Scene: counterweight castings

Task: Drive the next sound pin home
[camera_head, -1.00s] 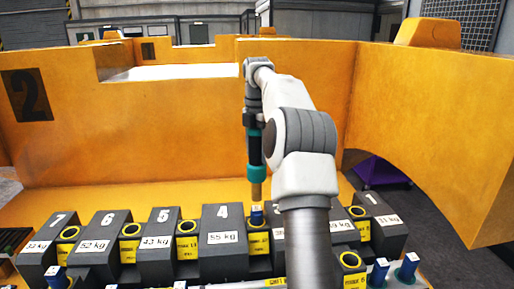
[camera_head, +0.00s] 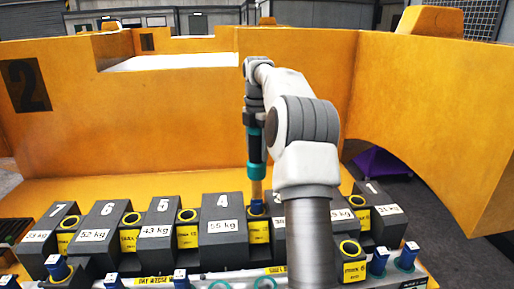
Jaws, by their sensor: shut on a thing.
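My gripper (camera_head: 252,119) is shut on a dark upright tool (camera_head: 255,147) with teal bands and a brass-coloured lower end (camera_head: 256,188). The brass end is directly above a blue-topped pin (camera_head: 257,208) in the yellow socket (camera_head: 259,230) just right of block 4. It looks to be touching the pin or nearly so; I cannot tell which. Other blue-topped pins stand in front: one at left (camera_head: 57,267), others at right (camera_head: 378,261) and (camera_head: 406,256). Whether any pin is sound cannot be told.
Dark numbered castings such as block 4 (camera_head: 222,215) stand in a row with yellow ringed sockets (camera_head: 187,230) between them. My arm hides part of the row at right. A tall orange casting (camera_head: 160,125) stands behind; a purple cart (camera_head: 380,163) is beyond its arch.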

